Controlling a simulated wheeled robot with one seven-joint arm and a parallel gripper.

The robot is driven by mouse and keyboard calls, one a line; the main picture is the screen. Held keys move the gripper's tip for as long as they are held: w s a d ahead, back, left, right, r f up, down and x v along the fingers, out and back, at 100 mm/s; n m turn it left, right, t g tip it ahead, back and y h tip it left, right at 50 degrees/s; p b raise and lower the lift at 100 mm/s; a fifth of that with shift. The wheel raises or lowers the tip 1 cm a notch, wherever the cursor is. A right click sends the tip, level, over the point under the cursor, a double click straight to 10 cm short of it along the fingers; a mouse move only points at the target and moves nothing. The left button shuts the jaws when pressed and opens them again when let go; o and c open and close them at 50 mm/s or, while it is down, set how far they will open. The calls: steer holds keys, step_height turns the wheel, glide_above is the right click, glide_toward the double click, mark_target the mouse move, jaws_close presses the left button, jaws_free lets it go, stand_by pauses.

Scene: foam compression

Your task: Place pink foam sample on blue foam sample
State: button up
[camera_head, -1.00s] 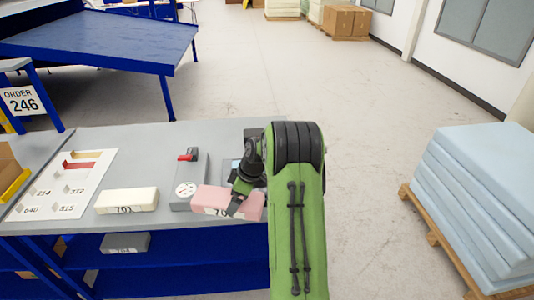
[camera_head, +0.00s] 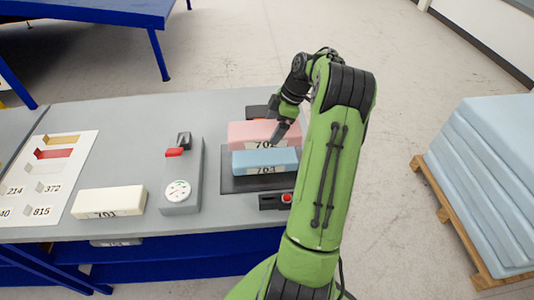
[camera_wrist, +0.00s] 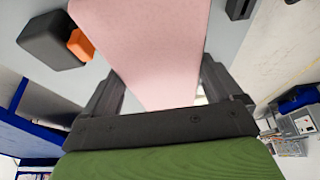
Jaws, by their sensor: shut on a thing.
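The pink foam sample (camera_head: 250,134) is a long block with a dark printed label. It appears just behind and above the blue foam sample in the head view. My gripper (camera_head: 279,128) is shut on it, with a finger on each side in the wrist view (camera_wrist: 163,100). The blue foam sample (camera_head: 265,162) lies on a dark plate (camera_head: 235,184), with its labelled front face showing. The pink block hides what is behind the blue one; whether the two touch, I cannot tell.
A white foam block (camera_head: 108,201) lies on the grey table to the left. A grey device with a dial and red part (camera_head: 180,180) stands between. A small box with a red button (camera_head: 284,199) sits in front of the plate. A white board (camera_head: 50,180) lies far left.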

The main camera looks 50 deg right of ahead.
steer(key=f, duration=0.8)
steer(key=shift+w+f, duration=0.2)
steer(key=shift+f, duration=0.1)
steer(key=o, duration=0.7)
steer(key=shift+o, duration=0.4)
steer(key=shift+d, duration=0.1)
steer(key=shift+r, duration=0.1)
